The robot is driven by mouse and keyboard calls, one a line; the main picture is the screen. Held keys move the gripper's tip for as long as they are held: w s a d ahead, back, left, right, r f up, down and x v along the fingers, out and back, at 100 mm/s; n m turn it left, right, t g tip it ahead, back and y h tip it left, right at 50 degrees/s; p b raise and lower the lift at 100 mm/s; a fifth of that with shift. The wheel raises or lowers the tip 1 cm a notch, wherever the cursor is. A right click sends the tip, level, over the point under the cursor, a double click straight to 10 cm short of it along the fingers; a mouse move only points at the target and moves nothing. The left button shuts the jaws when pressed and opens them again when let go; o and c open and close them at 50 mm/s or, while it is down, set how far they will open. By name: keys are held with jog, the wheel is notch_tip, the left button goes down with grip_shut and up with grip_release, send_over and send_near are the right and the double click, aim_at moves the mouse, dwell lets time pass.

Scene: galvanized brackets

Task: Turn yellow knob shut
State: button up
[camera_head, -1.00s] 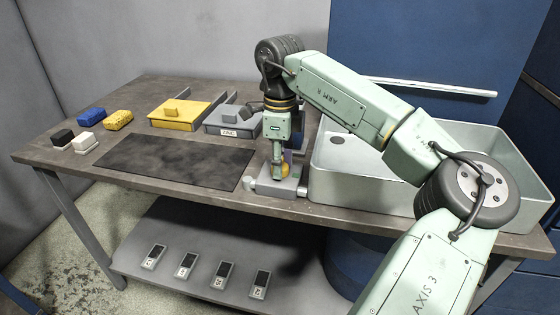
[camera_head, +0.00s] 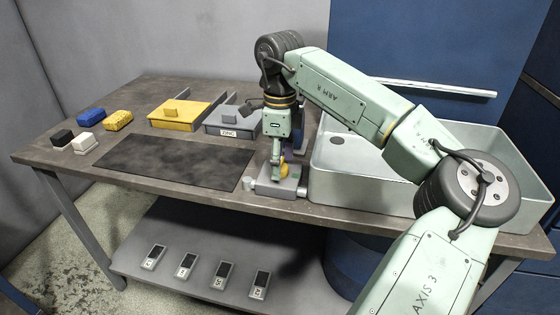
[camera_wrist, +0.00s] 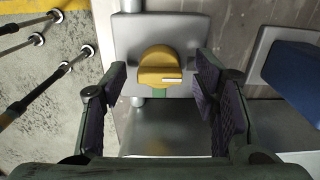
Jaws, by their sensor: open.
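The yellow knob (camera_wrist: 158,67) sits on a grey valve block (camera_wrist: 190,32) in the wrist view, with a white pointer line reaching toward the right and a green mark on the block just below it. In the head view the knob (camera_head: 285,169) shows partly behind my gripper (camera_head: 278,166), near the front edge of the bench beside the sink. In the wrist view my gripper (camera_wrist: 163,95) is open, with one finger to each side of the knob. Gaps show between the fingers and the knob.
A metal sink (camera_head: 430,185) stands right of the valve block. A dark mat (camera_head: 175,162), a yellow box (camera_head: 180,112) and a grey box labelled ZINC (camera_head: 232,121) lie to the left. A blue object (camera_wrist: 295,75) is close at right in the wrist view.

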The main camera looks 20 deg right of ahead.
notch_tip(320, 180, up, 11)
jog(key=shift+r, duration=0.2)
dwell(0.5)
